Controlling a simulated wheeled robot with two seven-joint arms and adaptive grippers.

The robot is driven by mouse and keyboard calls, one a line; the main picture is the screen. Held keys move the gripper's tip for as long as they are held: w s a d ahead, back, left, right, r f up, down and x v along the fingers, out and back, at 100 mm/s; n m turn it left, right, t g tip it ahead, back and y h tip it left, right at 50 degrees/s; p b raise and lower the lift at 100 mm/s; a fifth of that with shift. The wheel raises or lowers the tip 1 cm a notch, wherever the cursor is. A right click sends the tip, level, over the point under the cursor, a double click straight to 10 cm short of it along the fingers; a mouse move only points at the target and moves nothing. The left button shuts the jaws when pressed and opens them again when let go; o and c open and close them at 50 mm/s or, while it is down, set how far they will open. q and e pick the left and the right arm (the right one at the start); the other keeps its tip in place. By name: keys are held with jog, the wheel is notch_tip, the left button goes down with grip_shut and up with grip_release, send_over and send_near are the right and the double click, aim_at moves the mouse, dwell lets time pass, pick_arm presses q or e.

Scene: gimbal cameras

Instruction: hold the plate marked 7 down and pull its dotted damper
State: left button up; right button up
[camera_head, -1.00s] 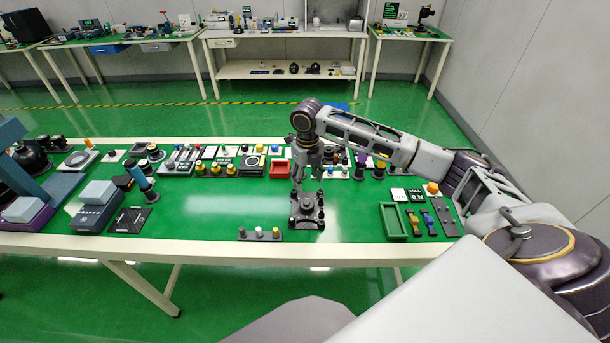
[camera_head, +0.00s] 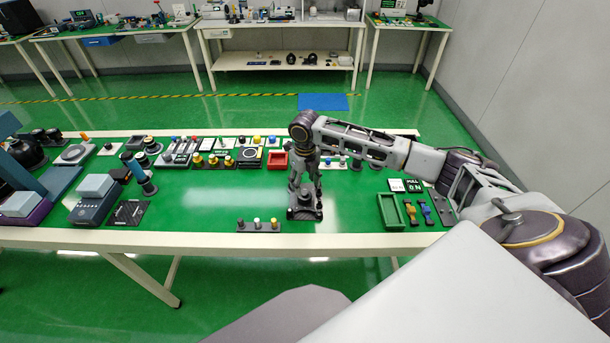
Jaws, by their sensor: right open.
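A dark square plate (camera_head: 298,214) with a dark round piece on top sits near the front edge of the green table, at the middle of the view. No 7 and no dots can be made out at this size. My right gripper (camera_head: 305,190) points straight down over this plate, open, with its fingers at the height of the round piece. The fingers hide part of it, and I cannot tell whether they touch it. My left gripper is not in view.
A small strip with several knobs (camera_head: 259,226) lies just left of the plate. A green tray (camera_head: 391,211) and two small coloured parts stand to the right. A red tray (camera_head: 277,160) and several knobbed panels line the back. Bare green table (camera_head: 215,200) lies to the left.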

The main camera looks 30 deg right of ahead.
aim_at(305, 194)
jog(key=shift+f, duration=3.75)
jog(key=c, duration=1)
